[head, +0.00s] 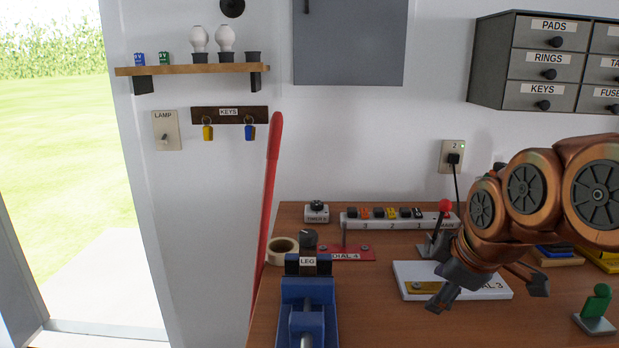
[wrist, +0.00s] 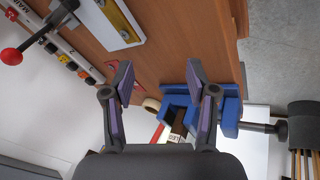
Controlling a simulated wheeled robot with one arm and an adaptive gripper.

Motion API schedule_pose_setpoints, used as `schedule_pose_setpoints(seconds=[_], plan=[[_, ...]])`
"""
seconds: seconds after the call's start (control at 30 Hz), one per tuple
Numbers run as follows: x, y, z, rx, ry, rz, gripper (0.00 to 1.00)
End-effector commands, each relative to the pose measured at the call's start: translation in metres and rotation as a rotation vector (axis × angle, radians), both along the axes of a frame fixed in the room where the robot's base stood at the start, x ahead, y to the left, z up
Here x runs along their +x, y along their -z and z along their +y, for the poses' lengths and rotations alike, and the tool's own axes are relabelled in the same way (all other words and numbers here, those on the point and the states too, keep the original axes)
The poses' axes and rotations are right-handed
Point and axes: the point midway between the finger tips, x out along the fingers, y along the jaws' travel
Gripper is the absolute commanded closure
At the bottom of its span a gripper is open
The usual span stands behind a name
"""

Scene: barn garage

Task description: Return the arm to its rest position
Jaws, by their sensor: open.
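My gripper (head: 489,291) hangs from my copper-coloured arm at the right of the head view, in front of and over the white DIAL 3 board (head: 408,268) on the workbench. Its fingers are spread and nothing is between them. The arm and gripper hide part of the board and its label. In the wrist view my gripper (wrist: 160,72) is also open and empty, with the wooden bench top (wrist: 180,30) behind it. I cannot tell whether a fingertip touches the board.
A blue vise (head: 307,290) stands at the bench front. Grey drawers (head: 490,62) hang above. Bare bench lies between vise and board.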

Motion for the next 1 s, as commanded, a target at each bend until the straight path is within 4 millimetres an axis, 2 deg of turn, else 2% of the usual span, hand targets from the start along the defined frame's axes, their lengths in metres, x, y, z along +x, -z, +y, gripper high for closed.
schedule_pose_setpoints(seconds=[0.03,0.2,0.3,0.4,0.6,0.87,0.9,1.0], plan=[[-0.016,0.032,0.007,0.027,0.061,0.065,0.43],[-0.080,0.115,0.023,0.101,0.341,0.298,0.43],[-0.116,0.153,0.027,0.120,0.514,0.411,0.43],[-0.146,0.179,0.029,0.123,0.654,0.493,0.43],[-0.191,0.212,0.031,0.110,0.867,0.601,0.43],[-0.238,0.243,0.030,0.078,1.095,0.696,0.43],[-0.243,0.242,0.030,0.075,1.120,0.704,0.43],[-0.240,0.225,0.030,0.081,1.112,0.694,0.43]])
